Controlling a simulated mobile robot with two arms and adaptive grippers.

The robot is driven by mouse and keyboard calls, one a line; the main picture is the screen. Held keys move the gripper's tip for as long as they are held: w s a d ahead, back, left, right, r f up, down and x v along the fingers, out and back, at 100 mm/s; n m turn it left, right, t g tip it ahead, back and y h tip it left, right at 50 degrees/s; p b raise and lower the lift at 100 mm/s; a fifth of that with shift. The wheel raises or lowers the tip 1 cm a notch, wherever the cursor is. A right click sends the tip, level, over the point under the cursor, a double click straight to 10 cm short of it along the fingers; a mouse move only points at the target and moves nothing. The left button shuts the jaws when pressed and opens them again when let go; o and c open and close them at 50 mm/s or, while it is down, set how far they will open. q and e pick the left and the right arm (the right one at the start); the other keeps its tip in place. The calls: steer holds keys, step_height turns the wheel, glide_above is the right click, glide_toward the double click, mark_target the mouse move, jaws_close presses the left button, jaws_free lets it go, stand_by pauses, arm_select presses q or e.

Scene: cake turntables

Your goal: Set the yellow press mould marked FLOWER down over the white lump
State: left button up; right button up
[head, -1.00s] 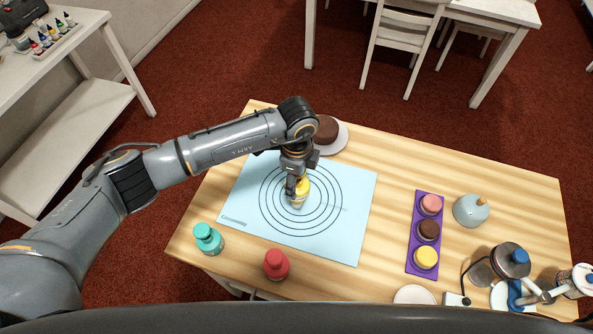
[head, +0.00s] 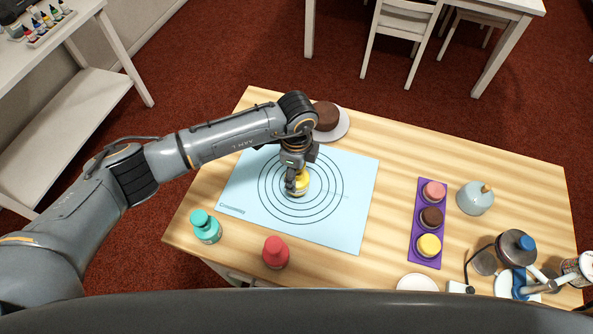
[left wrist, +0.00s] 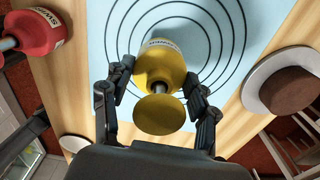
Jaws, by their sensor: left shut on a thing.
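The yellow press mould (head: 302,184) is upright at the middle of the ringed light-blue mat (head: 345,225). In the left wrist view its body (left wrist: 160,62) and round knob (left wrist: 160,114) show, with a label on the side seen upside down and hard to read. My left gripper (head: 296,184) is shut on the mould, with a finger on either side of it in the left wrist view (left wrist: 160,86). The white lump is not visible; the mould and gripper cover the rings' centre. I cannot tell whether the mould touches the mat. My right gripper is not in view.
A teal mould (head: 206,228) and a red mould (head: 276,253) stand by the near table edge. A brown cake (head: 326,116) on a white plate is behind the gripper. A purple tray (head: 416,222) with pink, brown and yellow rounds lies right of the mat.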

arm_select(q)
steer(key=shift+f, duration=0.2)
steer(key=shift+f+b, duration=1.55)
steer(key=shift+f, duration=0.2)
steer(key=o, duration=1.4)
steer(key=shift+r, duration=0.1)
steer(key=shift+c, duration=0.2)
steer(key=shift+o, duration=0.2)
steer(key=shift+o, duration=1.4)
